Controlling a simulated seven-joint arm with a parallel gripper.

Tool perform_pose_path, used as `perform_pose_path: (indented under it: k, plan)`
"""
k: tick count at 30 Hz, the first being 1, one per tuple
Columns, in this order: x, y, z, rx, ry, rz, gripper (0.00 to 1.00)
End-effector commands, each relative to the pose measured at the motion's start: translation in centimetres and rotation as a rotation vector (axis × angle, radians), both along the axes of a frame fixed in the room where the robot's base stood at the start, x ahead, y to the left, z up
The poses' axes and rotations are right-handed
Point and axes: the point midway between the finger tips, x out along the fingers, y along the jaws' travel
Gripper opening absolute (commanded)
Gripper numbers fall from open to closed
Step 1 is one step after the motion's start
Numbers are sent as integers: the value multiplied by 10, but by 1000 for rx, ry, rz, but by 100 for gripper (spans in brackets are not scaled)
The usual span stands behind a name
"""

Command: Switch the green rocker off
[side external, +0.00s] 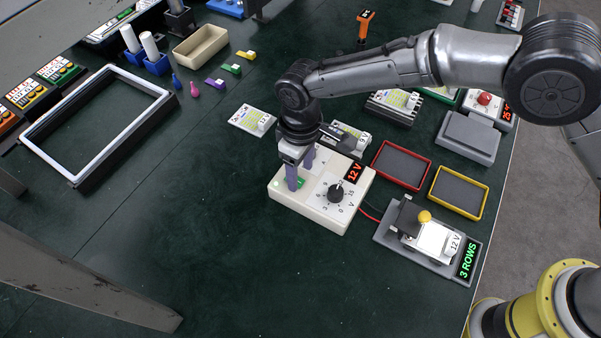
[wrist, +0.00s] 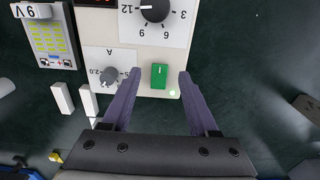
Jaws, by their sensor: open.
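The green rocker (wrist: 159,76) sits near the edge of the cream power box (side external: 320,215). In the wrist view it lies between the fingertips of my gripper (wrist: 158,73), with a gap on each side. A small pale green light (wrist: 172,93) glows by the rocker. In the side view my gripper (side external: 300,173) is open and points down over the box's left part; its fingers partly hide the rocker (side external: 300,183). The fingertips' height above the box is hard to tell. The box's red display (side external: 353,172) reads 12 V, beside a black dial knob (side external: 335,194).
A smaller grey knob (wrist: 109,75) is left of the rocker in the wrist view. A grey fixture (side external: 385,237) with a yellow knob and a "3 ROWS" display stands to the right, joined by a red cable (side external: 370,212). Red and yellow trays lie behind it. The front table is clear.

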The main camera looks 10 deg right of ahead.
Motion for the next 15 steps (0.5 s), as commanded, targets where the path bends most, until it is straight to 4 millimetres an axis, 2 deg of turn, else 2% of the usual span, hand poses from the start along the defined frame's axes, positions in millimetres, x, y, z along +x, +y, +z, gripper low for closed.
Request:
perform_pose_path:
  k: [6, 15]
  plan:
    - [0, 0, -19, 0, 0, 0, 60]
    - [0, 0, -22, 1, -1, 0, 60]
